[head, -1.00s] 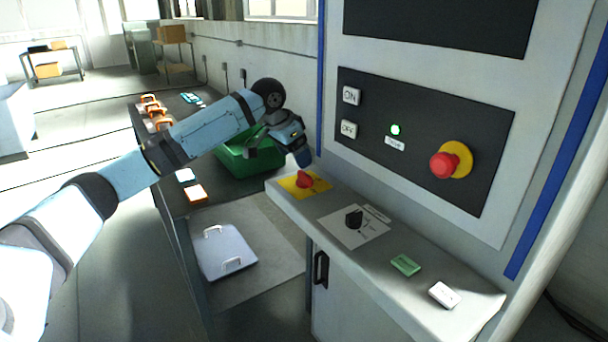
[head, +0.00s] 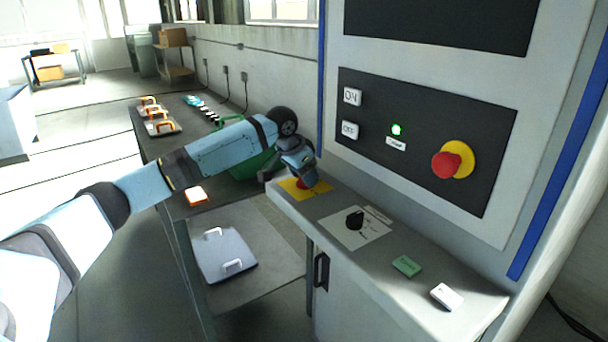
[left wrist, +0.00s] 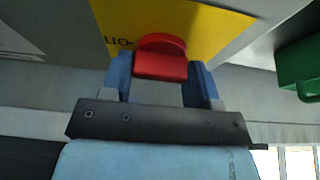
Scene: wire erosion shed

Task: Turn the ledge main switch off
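The red rotary knob (head: 301,184), which looks like the ledge main switch, sits on a yellow plate (head: 319,187) at the ledge's far left end. My left gripper (head: 300,178) is down at this knob and partly hides it. In the left wrist view, the fingers (left wrist: 160,78) stand on both sides of the red knob (left wrist: 160,66), very close to its sides. Whether they press on it is not clear. Upside-down lettering that seems to read "ON" shows on the yellow plate (left wrist: 215,25) left of the knob. My right gripper is not in view.
The ledge (head: 330,215) also carries a black selector knob (head: 355,219), a green block (head: 407,266) and a white block (head: 446,296). Above are ON/OFF buttons, a lit green lamp (head: 397,130) and a red emergency button (head: 447,164). A green bin (head: 245,165) stands behind my left arm.

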